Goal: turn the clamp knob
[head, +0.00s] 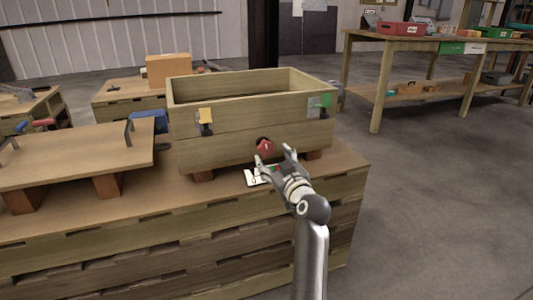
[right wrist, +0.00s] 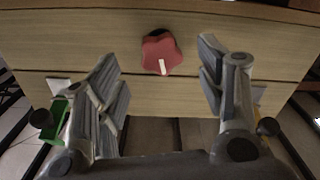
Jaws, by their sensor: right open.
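The red clamp knob (head: 265,148) is on the front wall of a wooden box (head: 240,97), in front of a dark round patch. In the right wrist view the knob (right wrist: 160,47) is lobed, with a white mark at its lower edge. My right gripper (head: 274,158) is open and empty at the box front. In the right wrist view its two fingers stand apart on either side of the knob, mostly below it, and neither visibly touches it. My left gripper is not in view.
A white card (head: 256,177) lies on the wooden bench (head: 210,212) below the knob. A yellow latch (head: 205,121) and a green one (head: 322,103) are on the box. A wooden lid with handles (head: 75,156) rests on blocks at left. Open floor lies at right.

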